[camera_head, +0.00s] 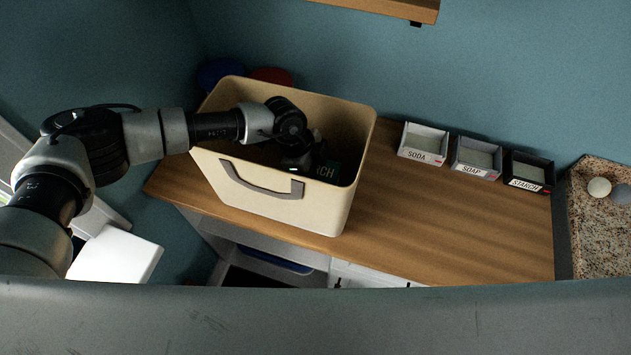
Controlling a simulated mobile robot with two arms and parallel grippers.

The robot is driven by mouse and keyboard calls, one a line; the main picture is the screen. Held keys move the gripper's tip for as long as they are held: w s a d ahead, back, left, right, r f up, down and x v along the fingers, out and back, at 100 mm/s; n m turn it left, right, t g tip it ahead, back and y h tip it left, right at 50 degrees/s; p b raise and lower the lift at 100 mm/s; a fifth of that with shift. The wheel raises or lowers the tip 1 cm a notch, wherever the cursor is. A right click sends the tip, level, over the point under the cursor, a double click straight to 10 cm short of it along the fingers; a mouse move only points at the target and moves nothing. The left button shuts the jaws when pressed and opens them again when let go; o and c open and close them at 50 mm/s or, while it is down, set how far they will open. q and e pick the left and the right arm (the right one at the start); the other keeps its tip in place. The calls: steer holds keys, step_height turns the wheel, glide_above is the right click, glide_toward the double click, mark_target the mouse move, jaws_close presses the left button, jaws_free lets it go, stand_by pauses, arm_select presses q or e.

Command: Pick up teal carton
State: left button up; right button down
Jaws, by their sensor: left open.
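A dark teal carton (329,172) lies inside a cream bin (265,193) on the wooden counter. Only a small part of it shows, with the white letters "CH" on it; the bin's front wall and my arm hide the rest. My left gripper (300,168) reaches down into the bin and is open, close beside the carton at its left. The fingertips are in shadow, so I cannot tell whether they touch it. My right gripper is not in view.
Three small trays labelled SODA (421,157), SOAP (473,168) and STARCH (526,183) stand along the back of the counter (440,225). A speckled stone top (600,230) is at the right. A wooden shelf (385,8) hangs above. The counter right of the bin is clear.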

arm_select(q)
steer(key=c, duration=1.6)
steer(key=shift+c, duration=0.3)
steer(key=shift+w+r, duration=0.1)
steer(key=shift+r, duration=0.05)
